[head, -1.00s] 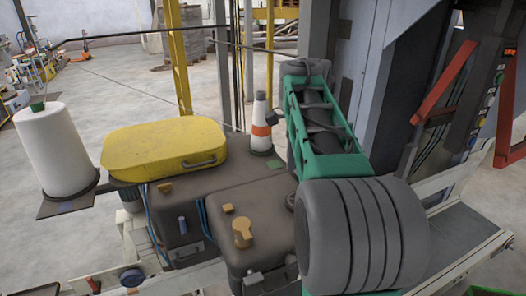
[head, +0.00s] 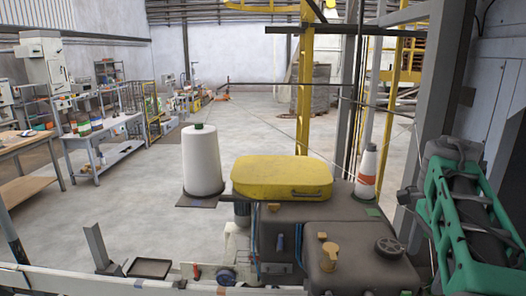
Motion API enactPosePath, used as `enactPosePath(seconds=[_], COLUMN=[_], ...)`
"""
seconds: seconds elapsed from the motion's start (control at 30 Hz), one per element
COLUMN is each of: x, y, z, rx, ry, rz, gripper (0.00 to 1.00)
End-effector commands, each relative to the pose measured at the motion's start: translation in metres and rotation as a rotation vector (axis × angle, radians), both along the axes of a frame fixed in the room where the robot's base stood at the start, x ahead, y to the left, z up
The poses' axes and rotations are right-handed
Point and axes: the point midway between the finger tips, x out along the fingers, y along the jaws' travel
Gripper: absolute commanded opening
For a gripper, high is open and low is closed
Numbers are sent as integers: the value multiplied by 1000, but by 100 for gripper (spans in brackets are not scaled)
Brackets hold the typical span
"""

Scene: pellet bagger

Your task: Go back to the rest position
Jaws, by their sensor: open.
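My gripper is not in view. At the right edge of the head view a green frame around dark tubing shows, which looks like a link of my own arm. It passes in front of the grey machine column. No fingers can be made out on it, and its lower end is cut off by the picture edge. Nothing held can be seen.
A dark machine body (head: 350,262) stands in front, with a yellow lidded case (head: 282,177), a white thread cone (head: 202,160) and a smaller orange-banded cone (head: 367,172) around it. A grey post (head: 435,90) rises at right. Workbenches (head: 105,145) stand far left.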

Motion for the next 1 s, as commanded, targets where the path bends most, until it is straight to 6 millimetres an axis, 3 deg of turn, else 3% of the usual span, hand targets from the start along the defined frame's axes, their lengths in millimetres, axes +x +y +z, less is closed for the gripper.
enactPosePath(seconds=[0.27,0.47,0.67,0.8,0.9,1.0], x=[-9,-21,-43,-65,-76,-78], y=[30,66,125,177,197,202], z=[-18,-44,-92,-138,-157,-161], rx=[-62,-128,-220,-290,-318,-325], ry=[-32,-74,-158,-246,-287,-298], rz=[265,580,1050,1422,1569,1604], gripper=[94,94,94,94,94,94])
